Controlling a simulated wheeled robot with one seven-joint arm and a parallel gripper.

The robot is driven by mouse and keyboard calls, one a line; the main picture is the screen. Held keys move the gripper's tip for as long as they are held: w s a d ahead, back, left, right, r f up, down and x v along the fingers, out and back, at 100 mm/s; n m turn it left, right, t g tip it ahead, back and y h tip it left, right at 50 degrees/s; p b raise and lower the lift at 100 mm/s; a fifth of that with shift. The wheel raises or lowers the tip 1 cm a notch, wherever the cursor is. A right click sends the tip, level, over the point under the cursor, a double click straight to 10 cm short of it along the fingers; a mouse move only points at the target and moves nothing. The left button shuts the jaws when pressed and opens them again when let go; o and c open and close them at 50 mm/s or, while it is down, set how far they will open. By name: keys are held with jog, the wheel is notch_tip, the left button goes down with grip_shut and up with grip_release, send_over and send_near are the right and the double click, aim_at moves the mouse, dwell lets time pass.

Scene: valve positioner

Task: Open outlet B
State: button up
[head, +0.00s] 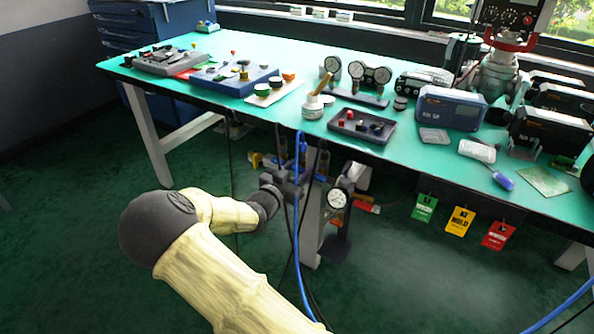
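Under the front edge of the workbench is a cluster of dark fittings with a round white-faced gauge (337,199). A red handle (366,207) shows to the right of the gauge, and a yellow part (256,160) shows at the cluster's left. No label is readable, so I cannot tell which part is outlet B. My arm reaches in from the bottom of the view, and my gripper (284,184) is at the left side of the cluster. Its fingers blend with the dark fittings; I cannot tell if they touch anything or are open.
The green-topped workbench (300,60) overhangs the fittings. A blue hose (296,215) and dark cables hang down in front, beside my gripper. Green, yellow and red tags (460,220) hang from the bench edge at right. The floor (400,290) at front right is mostly clear.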

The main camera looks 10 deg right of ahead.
jog(key=c, duration=0.6)
jog(key=shift+o, duration=0.3)
jog(key=shift+m, duration=0.8)
jog(key=o, duration=0.7)
jog(key=shift+a, duration=0.1)
jog(key=p+v, duration=0.4)
jog(key=v, duration=1.3)
jog(key=shift+s, duration=0.2)
jog(key=shift+a, duration=0.15)
